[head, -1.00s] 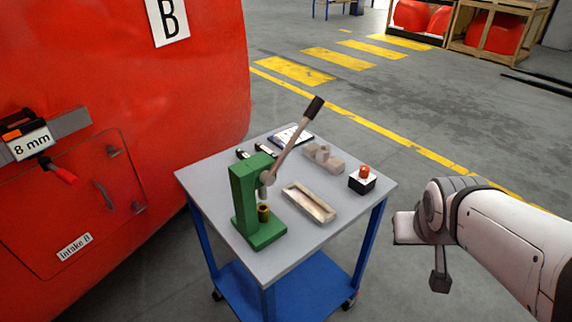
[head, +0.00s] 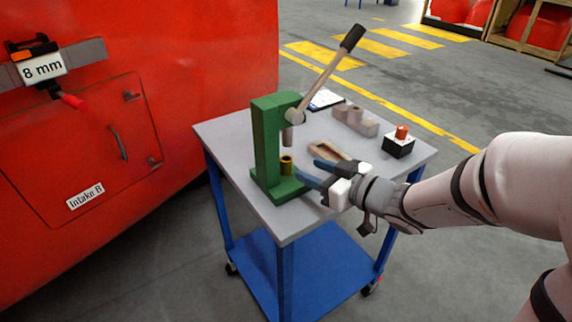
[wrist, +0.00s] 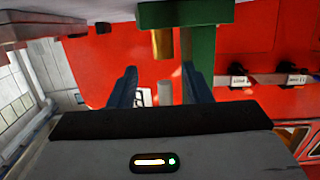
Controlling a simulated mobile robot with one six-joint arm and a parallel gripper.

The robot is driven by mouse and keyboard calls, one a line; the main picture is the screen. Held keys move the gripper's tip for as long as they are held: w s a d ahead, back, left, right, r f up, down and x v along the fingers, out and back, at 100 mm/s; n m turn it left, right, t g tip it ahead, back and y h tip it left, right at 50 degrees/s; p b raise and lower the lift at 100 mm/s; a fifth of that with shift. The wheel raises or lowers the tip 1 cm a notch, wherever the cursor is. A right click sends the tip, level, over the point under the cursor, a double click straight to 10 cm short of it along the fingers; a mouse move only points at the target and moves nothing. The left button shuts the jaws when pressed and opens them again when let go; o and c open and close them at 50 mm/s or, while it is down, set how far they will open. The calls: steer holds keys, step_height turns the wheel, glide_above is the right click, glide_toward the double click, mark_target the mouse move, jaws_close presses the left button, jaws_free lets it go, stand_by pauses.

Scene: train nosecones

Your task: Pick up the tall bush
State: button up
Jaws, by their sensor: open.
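A brass-coloured bush (head: 287,166) stands upright on the base of the green press (head: 264,150), below the press's grey ram (head: 287,136). It is the only bush I can make out. My gripper (head: 307,168) is open and empty, to the right of the bush, with its fingers pointing at it. The wrist view appears upside down. There the bush (wrist: 162,44) hangs from the green base at the top, beyond and between the two dark blue fingertips (wrist: 159,68), apart from both.
The press lever (head: 325,70) slants up to the right. A shallow tray (head: 328,150) lies behind my gripper, partly hidden. A box with a red button (head: 399,143), a grey block (head: 355,120) and a clipboard (head: 325,99) are on the grey trolley top (head: 235,130). A red train nosecone (head: 200,60) stands left.

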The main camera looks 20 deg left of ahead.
mark_target(292, 163)
steer(key=x, duration=0.4)
steer(key=b+x, duration=0.1)
steer(key=x, duration=0.1)
steer(key=shift+f, duration=0.35)
steer(key=c, duration=0.9)
steer(key=shift+r, duration=0.2)
